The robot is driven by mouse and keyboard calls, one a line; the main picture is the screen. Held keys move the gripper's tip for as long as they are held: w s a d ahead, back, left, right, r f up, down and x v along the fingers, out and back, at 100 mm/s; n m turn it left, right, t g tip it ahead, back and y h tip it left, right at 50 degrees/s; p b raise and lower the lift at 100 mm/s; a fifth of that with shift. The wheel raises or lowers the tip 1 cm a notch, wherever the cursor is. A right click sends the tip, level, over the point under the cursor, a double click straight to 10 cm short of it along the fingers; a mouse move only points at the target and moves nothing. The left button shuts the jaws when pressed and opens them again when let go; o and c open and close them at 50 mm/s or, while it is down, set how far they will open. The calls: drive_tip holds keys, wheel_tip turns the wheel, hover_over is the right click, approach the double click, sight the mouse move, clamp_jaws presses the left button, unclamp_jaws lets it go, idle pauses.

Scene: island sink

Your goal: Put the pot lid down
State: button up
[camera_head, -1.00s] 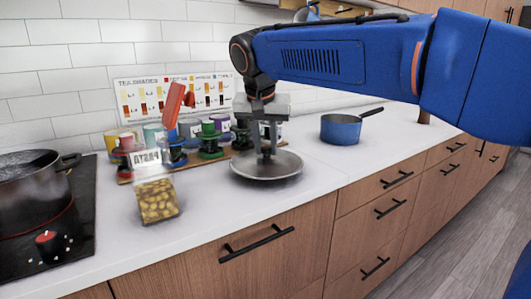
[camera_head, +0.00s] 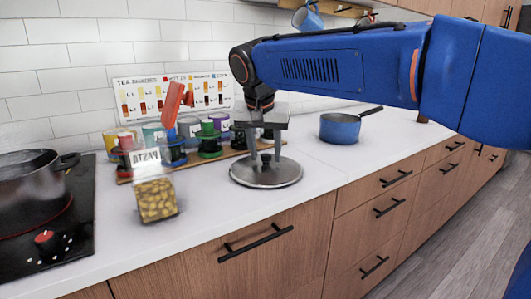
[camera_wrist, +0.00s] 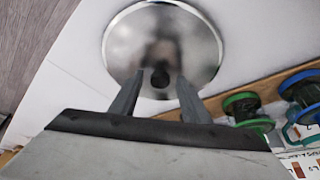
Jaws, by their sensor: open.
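The pot lid (camera_head: 255,178) is a round silver metal disc with a dark knob. It lies flat on the white counter, and it also shows in the wrist view (camera_wrist: 190,45). My gripper (camera_head: 265,160) is open just above the lid, its fingers on either side of the knob (camera_head: 265,158). In the wrist view my gripper's fingertips (camera_wrist: 159,80) are spread apart, with a gap between them and the knob (camera_wrist: 160,75).
A steel pot (camera_head: 30,195) stands on the black cooktop at left. A pasta jar (camera_head: 156,198) stands left of the lid. Mugs and colored stands line a wooden board (camera_head: 230,152) behind it. A blue saucepan (camera_head: 340,128) is at right. The counter between lid and saucepan is clear.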

drive_tip(key=v, duration=1.2)
drive_tip(key=shift+w, duration=0.1)
drive_tip(key=s+d+f+n, duration=0.1)
drive_tip(key=s+d+f, duration=0.35)
drive_tip(key=d, duration=0.45)
drive_tip(key=s+d+f, duration=0.4)
drive_tip(key=d+f, duration=0.2)
drive_tip(key=d, duration=0.4)
drive_tip(key=s+d+f, duration=0.3)
drive_tip(key=s+f, duration=0.2)
drive_tip(key=f, duration=0.2)
drive_tip(key=s+d+f, duration=0.4)
drive_tip(key=s+f, duration=0.2)
drive_tip(key=f, duration=0.1)
drive_tip(key=s+d+f+n, duration=0.1)
drive_tip(key=s+d+f, duration=0.3)
drive_tip(key=f, duration=0.4)
drive_tip(key=shift+s+d+y, duration=0.25)
drive_tip(key=shift+s+y, duration=0.15)
drive_tip(key=shift+s, duration=0.25)
drive_tip(key=shift+r, duration=0.1)
